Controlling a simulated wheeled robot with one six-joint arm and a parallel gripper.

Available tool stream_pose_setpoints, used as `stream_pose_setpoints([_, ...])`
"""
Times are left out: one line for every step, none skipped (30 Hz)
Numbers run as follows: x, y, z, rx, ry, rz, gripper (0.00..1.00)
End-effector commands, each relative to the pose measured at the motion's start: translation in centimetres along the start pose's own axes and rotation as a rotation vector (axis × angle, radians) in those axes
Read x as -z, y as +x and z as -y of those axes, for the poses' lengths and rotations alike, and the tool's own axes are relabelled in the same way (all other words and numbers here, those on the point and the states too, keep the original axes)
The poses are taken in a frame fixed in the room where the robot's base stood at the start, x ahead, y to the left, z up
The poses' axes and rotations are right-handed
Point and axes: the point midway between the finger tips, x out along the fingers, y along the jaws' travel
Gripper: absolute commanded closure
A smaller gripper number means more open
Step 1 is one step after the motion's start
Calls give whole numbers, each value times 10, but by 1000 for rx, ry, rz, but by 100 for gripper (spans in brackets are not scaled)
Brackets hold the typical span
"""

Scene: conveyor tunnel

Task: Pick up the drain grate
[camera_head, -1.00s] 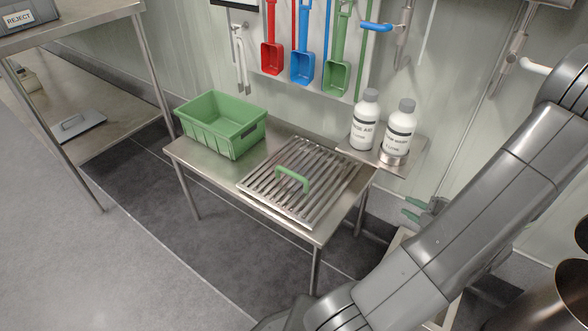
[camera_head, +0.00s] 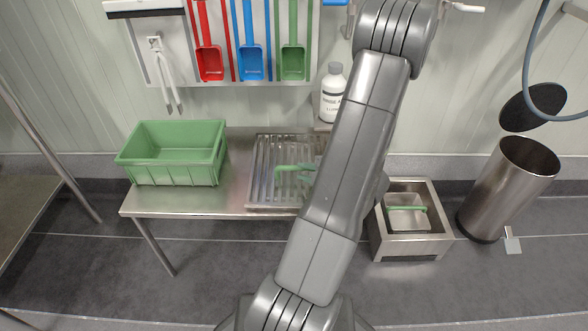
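The drain grate (camera_head: 262,185) is a slatted steel panel with a green bar handle (camera_head: 284,169). It lies flat on the steel table, right of the green crate. My arm crosses in front and hides its right part. Small teal tips of my gripper (camera_head: 310,171) show at the right end of the handle, just left of my arm. The rest of my gripper is hidden behind the arm. I cannot tell whether the tips touch the handle or how far apart they are.
The green crate (camera_head: 172,168) stands on the table's left part (camera_head: 150,203). A white bottle (camera_head: 332,92) stands behind my arm. A steel floor box (camera_head: 437,240) with a green-handled piece inside and a steel bin (camera_head: 508,190) stand to the right. Scoops hang on the wall.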

Motion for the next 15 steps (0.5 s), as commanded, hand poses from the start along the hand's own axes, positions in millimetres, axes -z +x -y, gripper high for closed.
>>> stream_pose_setpoints([0, 8, 2, 1, -2, -3, 79])
stream_pose_setpoints([0, 11, 1, 1, -1, -3, 79])
stream_pose_setpoints([0, 15, 1, 1, -1, -2, 79])
stream_pose_setpoints([0, 17, 1, 0, 0, -2, 79])
stream_pose_setpoints([0, 18, 1, 0, 0, -2, 79])
stream_pose_setpoints([0, 20, 1, 0, 0, -1, 79])
stream_pose_setpoints([0, 22, 0, 0, 0, -1, 79])
stream_pose_setpoints([0, 22, 0, 0, 1, -1, 79])
stream_pose_setpoints([0, 24, 0, 0, 1, 0, 79])
stream_pose_setpoints([-1, 25, 0, 0, 1, 0, 79])
stream_pose_setpoints([-1, 27, 1, 0, 0, -1, 79])
stream_pose_setpoints([-2, 31, 1, 0, -1, -2, 79])
stream_pose_setpoints([-3, 35, 1, 1, -2, -2, 79])
stream_pose_setpoints([-4, 39, 2, 1, -2, -2, 79])
stream_pose_setpoints([-6, 46, 2, 1, -3, -2, 79])
